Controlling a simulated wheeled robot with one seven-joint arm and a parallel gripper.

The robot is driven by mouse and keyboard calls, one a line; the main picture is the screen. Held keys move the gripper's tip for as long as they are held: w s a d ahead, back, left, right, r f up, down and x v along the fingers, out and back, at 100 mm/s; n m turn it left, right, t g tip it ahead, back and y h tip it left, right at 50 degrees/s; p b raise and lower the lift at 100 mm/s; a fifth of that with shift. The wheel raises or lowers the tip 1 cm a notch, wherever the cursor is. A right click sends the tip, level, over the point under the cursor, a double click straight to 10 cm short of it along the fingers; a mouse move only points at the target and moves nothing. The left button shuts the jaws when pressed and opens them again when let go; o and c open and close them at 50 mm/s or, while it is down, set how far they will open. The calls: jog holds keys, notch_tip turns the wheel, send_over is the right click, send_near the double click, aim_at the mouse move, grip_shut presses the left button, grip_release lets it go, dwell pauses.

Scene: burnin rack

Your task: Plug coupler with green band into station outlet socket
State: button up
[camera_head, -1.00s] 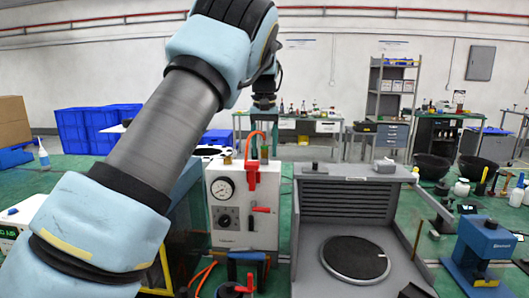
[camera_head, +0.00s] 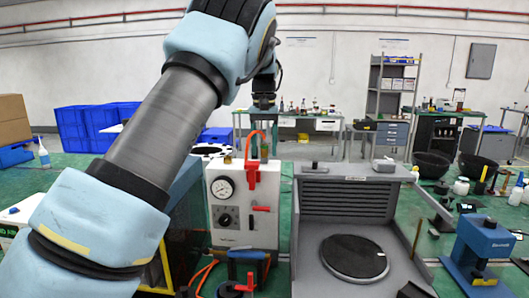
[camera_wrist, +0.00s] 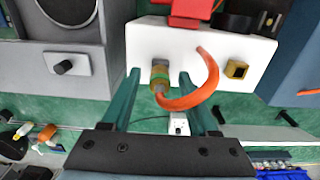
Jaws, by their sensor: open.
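The coupler with the green band (camera_wrist: 160,76) stands at the top of the white station (camera_wrist: 120,45), with an orange hose (camera_wrist: 212,75) looping from its end. In the head view the coupler (camera_head: 264,152) shows on the station (camera_head: 285,200), below my wrist. My gripper (camera_wrist: 158,82) is open, its two green fingers on either side of the coupler with gaps showing. A square brass fitting (camera_wrist: 236,70), possibly the outlet socket, sits on the station to the right of the coupler. How deep the coupler sits in the station cannot be told.
A red bracket (camera_wrist: 190,10) is on the station beside the hose. A gauge (camera_head: 223,188) is on the station's front. A grey unit with a round dark plate (camera_head: 355,257) stands to the right. A blue press (camera_head: 484,250) is at far right.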

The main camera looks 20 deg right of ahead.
grip_shut()
dwell(0.3)
dwell(0.6)
dwell(0.5)
jog(key=shift+r+p, duration=0.35)
jog(key=shift+r, duration=2.65)
jog(key=c, duration=0.5)
grip_release()
jog(key=shift+c, duration=0.2)
grip_shut()
